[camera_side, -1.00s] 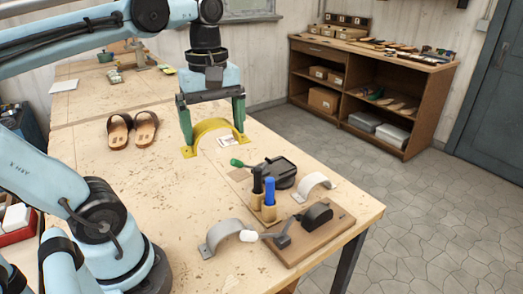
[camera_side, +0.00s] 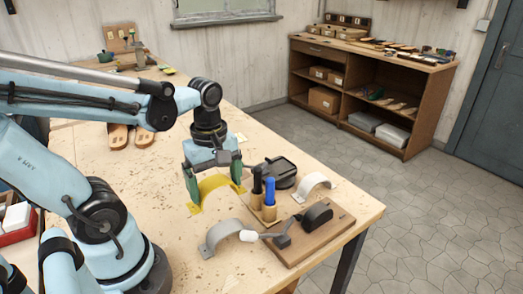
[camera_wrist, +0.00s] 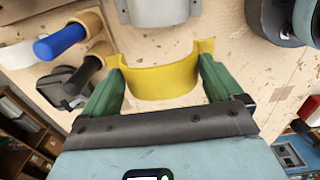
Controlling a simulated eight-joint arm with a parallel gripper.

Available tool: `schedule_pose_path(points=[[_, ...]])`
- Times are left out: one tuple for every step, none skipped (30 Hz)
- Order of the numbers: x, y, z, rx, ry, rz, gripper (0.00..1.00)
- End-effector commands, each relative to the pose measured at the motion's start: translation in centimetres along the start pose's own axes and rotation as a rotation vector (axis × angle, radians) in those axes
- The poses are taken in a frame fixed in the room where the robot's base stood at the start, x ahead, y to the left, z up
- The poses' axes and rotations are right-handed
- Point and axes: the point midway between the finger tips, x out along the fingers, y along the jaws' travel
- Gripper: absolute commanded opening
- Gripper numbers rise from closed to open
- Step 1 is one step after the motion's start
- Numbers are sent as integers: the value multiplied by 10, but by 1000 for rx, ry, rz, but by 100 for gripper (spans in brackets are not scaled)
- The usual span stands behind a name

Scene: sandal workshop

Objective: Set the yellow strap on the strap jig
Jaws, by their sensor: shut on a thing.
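The yellow strap (camera_side: 214,187) is a bent arch with flat feet at both ends. My gripper (camera_side: 213,180) is shut on it, one green finger at each end, and holds it arch up. In the wrist view the yellow strap (camera_wrist: 160,82) spans between the fingers of my gripper (camera_wrist: 162,75). Whether its feet touch the table is unclear. A wooden board (camera_side: 318,236) with black fittings and a white-handled lever, at the front right, looks like the strap jig. No strap is seen on it.
A grey strap (camera_side: 224,234) stands just in front of the yellow one, another (camera_side: 314,183) farther right. A holder with blue (camera_side: 270,190) and black-handled tools stands close on the right, a black round tool (camera_side: 281,171) behind it. Sandals (camera_side: 118,138) lie at the back left.

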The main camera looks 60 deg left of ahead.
Motion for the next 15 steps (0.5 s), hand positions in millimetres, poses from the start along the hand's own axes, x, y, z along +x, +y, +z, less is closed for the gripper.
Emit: schedule_pose_path(points=[[7, 0, 0, 0, 0, 0, 60], [12, 0, 0, 0, 0, 0, 60], [16, 0, 0, 0, 0, 0, 60], [20, 0, 0, 0, 0, 0, 60], [24, 0, 0, 0, 0, 0, 60], [28, 0, 0, 0, 0, 0, 60], [31, 0, 0, 0, 0, 0, 60], [34, 0, 0, 0, 0, 0, 60], [37, 0, 0, 0, 0, 0, 60], [39, 0, 0, 0, 0, 0, 60], [40, 0, 0, 0, 0, 0, 60], [42, 0, 0, 0, 0, 0, 60], [43, 0, 0, 0, 0, 0, 60], [44, 0, 0, 0, 0, 0, 60], [45, 0, 0, 0, 0, 0, 60]])
